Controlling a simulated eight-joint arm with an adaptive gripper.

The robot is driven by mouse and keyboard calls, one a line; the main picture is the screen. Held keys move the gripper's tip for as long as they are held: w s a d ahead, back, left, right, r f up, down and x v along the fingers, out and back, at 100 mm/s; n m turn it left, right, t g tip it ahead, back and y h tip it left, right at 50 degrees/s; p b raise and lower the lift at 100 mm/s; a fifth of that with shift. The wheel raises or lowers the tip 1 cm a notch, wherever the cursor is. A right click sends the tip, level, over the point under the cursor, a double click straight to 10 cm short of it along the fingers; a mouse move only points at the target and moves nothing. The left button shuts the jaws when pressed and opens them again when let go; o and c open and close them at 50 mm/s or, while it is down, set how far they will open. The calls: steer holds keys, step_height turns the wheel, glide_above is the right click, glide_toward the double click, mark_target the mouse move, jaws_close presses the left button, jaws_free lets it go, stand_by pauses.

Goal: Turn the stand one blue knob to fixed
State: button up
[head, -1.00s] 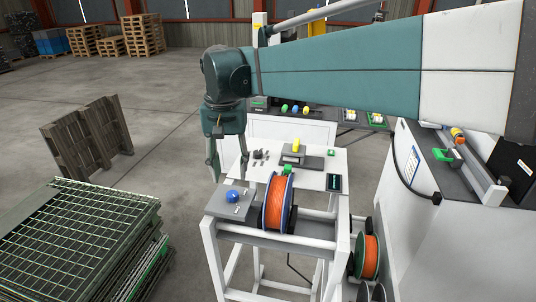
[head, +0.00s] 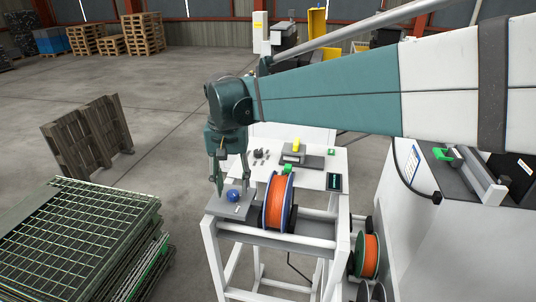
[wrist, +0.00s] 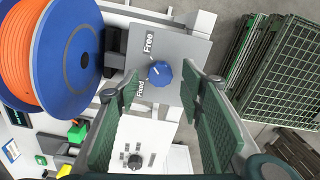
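The blue knob (head: 232,196) sits on a grey plate (head: 222,206) at the left front of the white stand. In the wrist view the knob (wrist: 161,74) lies between the lines of my two fingers, just beyond their tips. The plate carries the labels "Free" (wrist: 149,42) and "Fixed" (wrist: 140,101). A pale mark shows on the knob's left side; I cannot tell exactly which label it points to. My gripper (head: 231,182) is open and empty, pointing down close to the knob, with green-padded fingers (wrist: 160,90). Contact with the knob is not visible.
A blue-flanged orange spool (head: 277,202) stands right beside the knob plate. A yellow-topped fixture (head: 295,147), small dark parts and a dark display (head: 334,181) are on the stand. Green mesh crates (head: 80,235) stand on the floor at left.

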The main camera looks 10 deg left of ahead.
steer(key=shift+f, duration=0.9)
steer(key=shift+c, duration=0.5)
steer(key=c, duration=0.8)
